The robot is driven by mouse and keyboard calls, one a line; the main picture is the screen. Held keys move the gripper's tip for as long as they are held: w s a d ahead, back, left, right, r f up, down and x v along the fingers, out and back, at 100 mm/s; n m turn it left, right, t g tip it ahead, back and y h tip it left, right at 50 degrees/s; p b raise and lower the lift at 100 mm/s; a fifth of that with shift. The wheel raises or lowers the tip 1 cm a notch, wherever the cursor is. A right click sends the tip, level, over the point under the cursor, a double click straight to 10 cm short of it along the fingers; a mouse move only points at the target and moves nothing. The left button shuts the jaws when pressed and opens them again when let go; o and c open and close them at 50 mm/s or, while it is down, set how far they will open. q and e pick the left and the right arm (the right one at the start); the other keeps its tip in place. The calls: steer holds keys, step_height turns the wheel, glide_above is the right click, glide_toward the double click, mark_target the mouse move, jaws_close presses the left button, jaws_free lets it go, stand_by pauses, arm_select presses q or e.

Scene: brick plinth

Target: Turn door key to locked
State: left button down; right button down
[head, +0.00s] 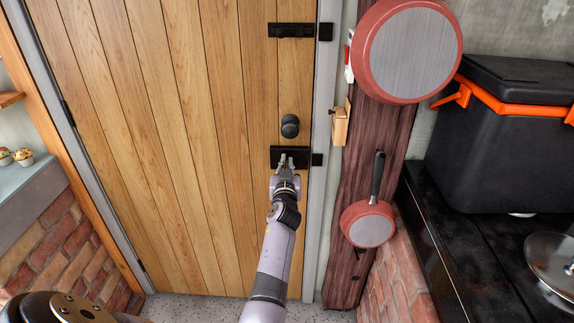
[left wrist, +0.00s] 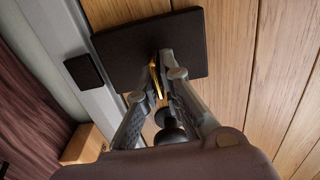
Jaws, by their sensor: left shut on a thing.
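The wooden door (head: 190,120) is closed in its grey frame. A black lock plate (head: 302,152) sits on it below a round black knob (head: 290,126). My left gripper (head: 287,165) is at the lock plate. In the left wrist view its fingertips (left wrist: 161,72) are shut on a thin golden key (left wrist: 154,80) in front of the black lock plate (left wrist: 135,40). The fingers hide much of the key, so I cannot tell how far it is turned. The knob shows behind the fingers in the left wrist view (left wrist: 167,120). My right gripper is not in view.
A black bolt (head: 290,30) is higher on the door. Right of the frame, two red pans (head: 410,52) (head: 368,226) hang on a dark board, near a small wooden block (head: 340,126). A black bin (head: 500,140) stands on the right counter. A shelf with muffins (head: 22,156) is at left.

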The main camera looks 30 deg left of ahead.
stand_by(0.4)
arm_select(q)
steer(key=shift+m, duration=0.3)
steer(key=m, duration=0.5)
steer(key=m+b, duration=0.1)
steer(key=m, duration=0.5)
steer(key=d+f+m+b, duration=0.1)
steer(key=m, duration=0.5)
steer(key=shift+w, duration=0.3)
steer(key=shift+m, duration=0.3)
